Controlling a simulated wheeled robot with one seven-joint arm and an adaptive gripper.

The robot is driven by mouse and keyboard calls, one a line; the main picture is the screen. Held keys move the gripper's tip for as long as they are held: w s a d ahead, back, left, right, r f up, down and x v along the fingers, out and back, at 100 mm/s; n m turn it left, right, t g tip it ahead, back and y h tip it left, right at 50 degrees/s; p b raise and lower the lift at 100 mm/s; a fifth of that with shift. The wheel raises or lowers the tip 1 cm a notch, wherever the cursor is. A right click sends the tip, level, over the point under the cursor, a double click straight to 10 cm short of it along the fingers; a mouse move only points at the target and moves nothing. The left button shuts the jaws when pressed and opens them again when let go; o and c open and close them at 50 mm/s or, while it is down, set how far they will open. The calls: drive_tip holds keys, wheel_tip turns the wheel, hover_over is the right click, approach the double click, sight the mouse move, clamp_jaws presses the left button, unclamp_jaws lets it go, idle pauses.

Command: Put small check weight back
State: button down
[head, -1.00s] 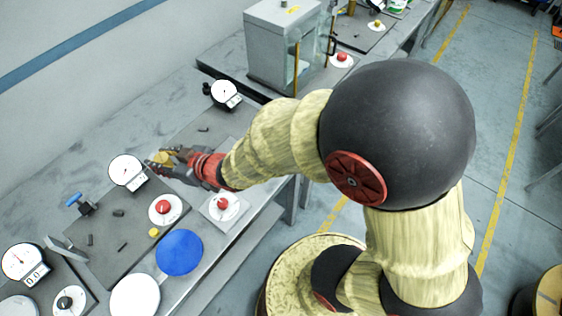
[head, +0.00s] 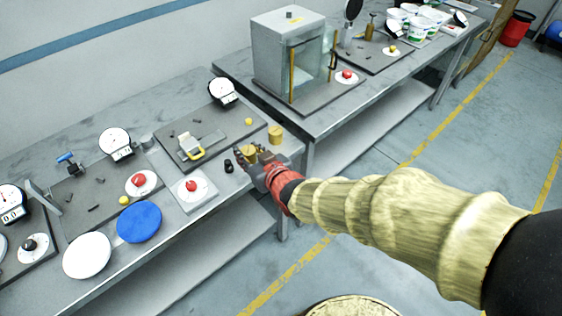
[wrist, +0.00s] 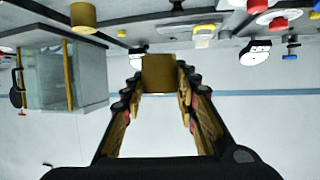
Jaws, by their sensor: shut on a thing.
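A brass cylinder, which looks like the small check weight (head: 249,151), is between the fingers of my gripper (head: 246,154). In the wrist view the brass weight (wrist: 158,74) sits between both finger pads of my gripper (wrist: 158,82), shut on it. My gripper is at the right front part of the near bench. A second brass weight (head: 275,134) stands just beyond it near the bench's right end; it also shows in the wrist view (wrist: 83,15). The fingers partly hide the held weight, and I cannot tell whether it touches the bench.
A glass-fronted cabinet (head: 290,55) stands on the bench behind.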

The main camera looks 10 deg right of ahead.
drive_tip(key=shift+d+f, duration=0.15)
drive_tip(key=shift+d, duration=0.35)
drive_tip(key=shift+w+d+f, duration=0.15)
drive_tip(key=shift+f, duration=0.15)
drive_tip(key=w+f+b, duration=0.1)
drive_tip(key=w+f, duration=0.2)
drive_tip(key=w, duration=0.1)
drive_tip(key=w+f+b, duration=0.2)
drive_tip(key=w+f, duration=0.1)
drive_tip(key=w, duration=0.1)
drive_tip(key=w+f+b, duration=0.1)
drive_tip(key=w+f, duration=0.2)
drive_tip(key=w, duration=0.2)
drive_tip(key=shift+w, duration=0.1)
drive_tip(key=shift+w+f+b, duration=0.2)
drive_tip(key=shift+f+b, duration=0.55)
drive_tip(key=shift+f, duration=1.1)
drive_tip(key=shift+f, duration=0.1)
drive_tip(key=shift+f, duration=0.15)
drive_tip(key=c, duration=1.4)
unclamp_jaws()
